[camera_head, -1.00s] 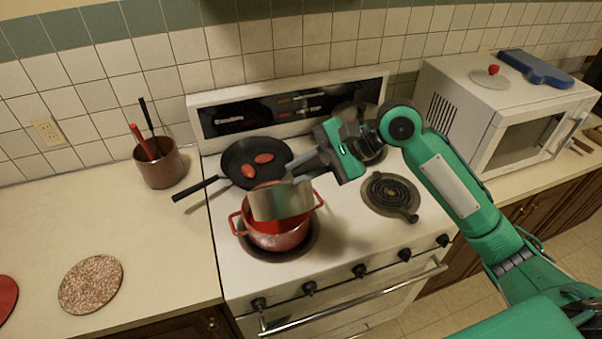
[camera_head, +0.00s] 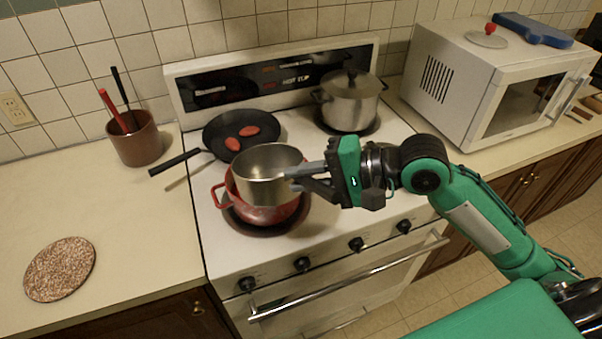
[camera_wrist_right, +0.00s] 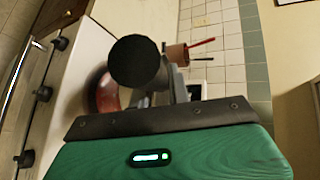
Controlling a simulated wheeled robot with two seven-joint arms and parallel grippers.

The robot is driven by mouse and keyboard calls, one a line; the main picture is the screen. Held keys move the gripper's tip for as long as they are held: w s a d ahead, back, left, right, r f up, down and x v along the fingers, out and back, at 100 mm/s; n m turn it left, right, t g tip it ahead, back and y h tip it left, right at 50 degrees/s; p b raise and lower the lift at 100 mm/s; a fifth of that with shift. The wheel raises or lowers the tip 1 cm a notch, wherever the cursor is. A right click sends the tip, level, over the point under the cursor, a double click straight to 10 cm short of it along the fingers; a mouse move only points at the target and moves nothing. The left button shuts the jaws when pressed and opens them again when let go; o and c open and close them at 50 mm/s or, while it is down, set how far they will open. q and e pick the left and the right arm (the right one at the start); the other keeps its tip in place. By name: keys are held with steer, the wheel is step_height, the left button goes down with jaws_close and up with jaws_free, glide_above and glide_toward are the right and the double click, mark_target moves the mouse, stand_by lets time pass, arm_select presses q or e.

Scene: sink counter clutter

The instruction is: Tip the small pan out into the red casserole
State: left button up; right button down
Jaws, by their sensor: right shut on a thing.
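The small pan (camera_head: 266,178) is a silver, straight-sided pan, held roughly upright with its open top up. Its visible inside looks bare. My right gripper (camera_head: 303,178) is shut on it at its right side. The red casserole (camera_head: 268,216) sits on the front left burner, directly below the pan. The pan hides most of its opening, so its contents do not show. In the right wrist view the casserole (camera_wrist_right: 106,94) shows partly behind a dark disc beyond my right gripper (camera_wrist_right: 176,88). My left gripper is not in view.
A black skillet (camera_head: 215,138) with red oval pieces (camera_head: 240,138) lies behind the casserole. A lidded steel pot (camera_head: 350,104) stands on the back right burner. A brown utensil crock (camera_head: 136,142) and a speckled round mat (camera_head: 60,269) are on the left counter. A microwave (camera_head: 440,85) stands right.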

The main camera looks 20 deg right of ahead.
steer(key=shift+n+t+y, duration=0.4)
steer(key=shift+n+t, duration=0.3)
steer(key=shift+n, duration=0.1)
steer(key=shift+s+f+b, duration=0.2)
steer(key=shift+f+b, duration=0.25)
steer(key=shift+f, duration=0.35)
steer(key=shift+s+f+b, duration=0.2)
steer(key=shift+f+b, duration=0.3)
steer(key=shift+f, duration=0.3)
steer(key=shift+s+f+b, duration=0.2)
steer(key=shift+f+b, duration=0.25)
steer(key=shift+f, duration=0.35)
